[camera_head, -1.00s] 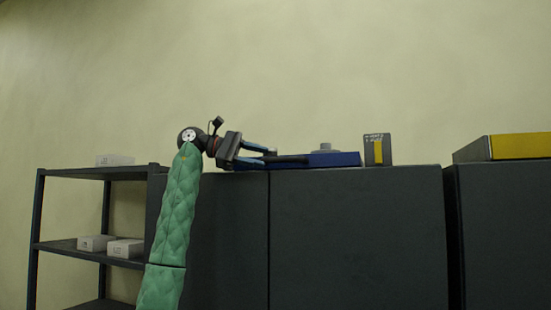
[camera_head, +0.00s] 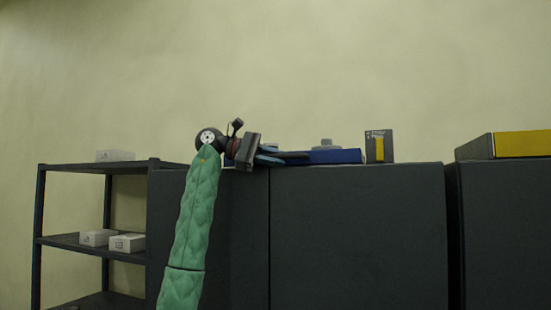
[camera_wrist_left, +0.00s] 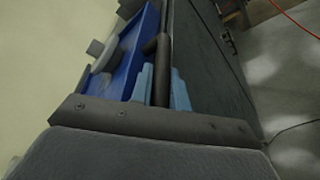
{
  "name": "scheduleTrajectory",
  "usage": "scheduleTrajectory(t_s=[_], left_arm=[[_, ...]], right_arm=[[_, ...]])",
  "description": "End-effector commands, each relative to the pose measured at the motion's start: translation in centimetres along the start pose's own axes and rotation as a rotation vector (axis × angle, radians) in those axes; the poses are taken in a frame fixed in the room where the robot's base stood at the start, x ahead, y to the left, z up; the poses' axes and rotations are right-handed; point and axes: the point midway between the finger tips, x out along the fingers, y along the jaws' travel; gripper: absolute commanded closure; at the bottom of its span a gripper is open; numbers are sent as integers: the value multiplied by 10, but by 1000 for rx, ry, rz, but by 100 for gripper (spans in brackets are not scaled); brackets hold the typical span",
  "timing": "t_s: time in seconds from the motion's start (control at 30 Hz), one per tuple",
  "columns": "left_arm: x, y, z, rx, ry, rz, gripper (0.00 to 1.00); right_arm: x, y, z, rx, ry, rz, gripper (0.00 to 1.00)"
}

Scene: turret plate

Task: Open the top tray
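A blue tray (camera_head: 335,156) lies on top of the dark cabinet, with a grey round knob-like piece (camera_head: 326,143) on it. In the left wrist view the tray (camera_wrist_left: 128,72) is at upper left, with a dark bar-shaped handle (camera_wrist_left: 161,65) along its side. My left gripper (camera_head: 283,154) is at the tray's left end, pointing right. In the left wrist view its light blue fingers (camera_wrist_left: 162,88) lie close on both sides of the dark handle and appear shut on it. My right gripper is not in view.
A dark cabinet (camera_head: 358,235) stands below the tray. A grey and yellow box (camera_head: 379,147) stands right of the tray. An open shelf (camera_head: 75,242) with several white boxes is at left.

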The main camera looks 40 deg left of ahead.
Motion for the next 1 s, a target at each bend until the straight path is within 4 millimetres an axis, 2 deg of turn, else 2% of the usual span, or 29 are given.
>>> scheduleTrajectory(t_s=[0.37, 0.47, 0.67, 1.0], left_arm=[[-3, -5, 6, 3, 0, 1, 100], [-6, -13, 14, 3, 0, 2, 100], [-18, -36, 42, 5, 3, 2, 100], [-42, -79, 102, 5, 2, 2, 100]], right_arm=[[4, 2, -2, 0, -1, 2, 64], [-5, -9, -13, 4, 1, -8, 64], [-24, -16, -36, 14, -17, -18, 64], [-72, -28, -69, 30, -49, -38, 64]])
